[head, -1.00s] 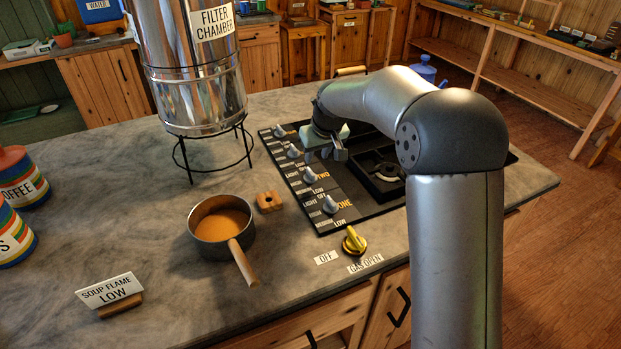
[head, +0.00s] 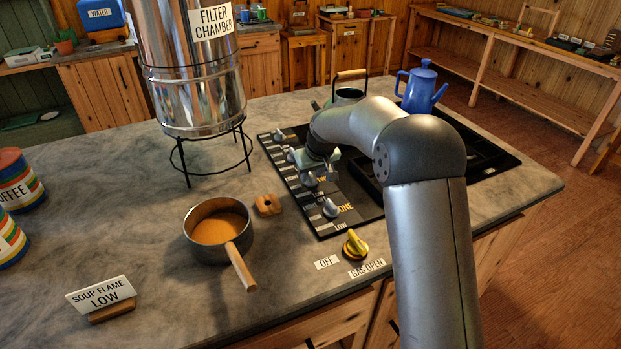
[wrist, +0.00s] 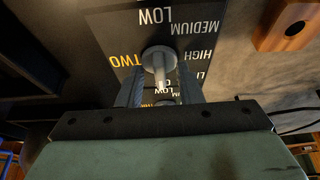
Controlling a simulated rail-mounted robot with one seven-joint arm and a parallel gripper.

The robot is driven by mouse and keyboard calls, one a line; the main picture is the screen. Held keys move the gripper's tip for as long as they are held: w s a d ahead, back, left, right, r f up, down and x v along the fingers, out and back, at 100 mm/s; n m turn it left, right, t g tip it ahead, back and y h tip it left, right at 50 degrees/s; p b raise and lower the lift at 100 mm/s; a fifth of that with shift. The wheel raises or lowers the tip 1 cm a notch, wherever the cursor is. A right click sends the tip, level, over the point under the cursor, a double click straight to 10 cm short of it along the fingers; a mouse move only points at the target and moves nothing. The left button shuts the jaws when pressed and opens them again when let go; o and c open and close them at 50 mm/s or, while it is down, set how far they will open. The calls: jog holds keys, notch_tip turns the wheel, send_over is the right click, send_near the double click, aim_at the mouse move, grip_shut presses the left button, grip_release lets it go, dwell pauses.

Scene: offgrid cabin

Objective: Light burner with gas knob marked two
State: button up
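The knob marked TWO (wrist: 159,58) is grey and sits on the black stove panel (wrist: 95,35). Its orange TWO label is beside it in the wrist view, with LOW, MEDIUM and HIGH printed around it. My gripper (wrist: 160,85) is open, with one finger on each side of this knob. A gap shows between the fingers and the knob's narrow grip. In the head view my gripper (head: 312,172) is low over the row of knobs and partly covers it. Knob ONE (head: 331,208) is nearer the front. My arm hides most of the burners; no flame is visible.
A yellow gas valve (head: 355,246) stands by the GAS OPEN label. A soup pot (head: 207,247), a wooden block (head: 268,205) and a steel filter chamber (head: 200,95) stand left of the stove. A blue kettle (head: 420,92) and a green kettle (head: 348,94) are behind my arm.

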grip_shut()
jog(key=shift+w+d+n, duration=0.1)
jog(key=shift+d+n, duration=0.1)
jog(key=shift+n, duration=0.7)
jog(key=shift+a+n+g+y, duration=0.1)
jog(key=shift+n+g+y, duration=0.35)
jog(key=shift+n, duration=0.35)
jog(key=shift+w+n+y+p, duration=0.1)
jog(key=shift+n+y+p, duration=0.3)
jog(key=shift+n, duration=0.5)
jog(key=shift+n+g, duration=0.55)
jog(key=shift+n, duration=0.35)
jog(key=shift+p, duration=0.3)
jog(key=shift+w+n+g+p, duration=0.1)
jog(key=shift+n+g+p, duration=0.35)
jog(key=shift+n, duration=0.55)
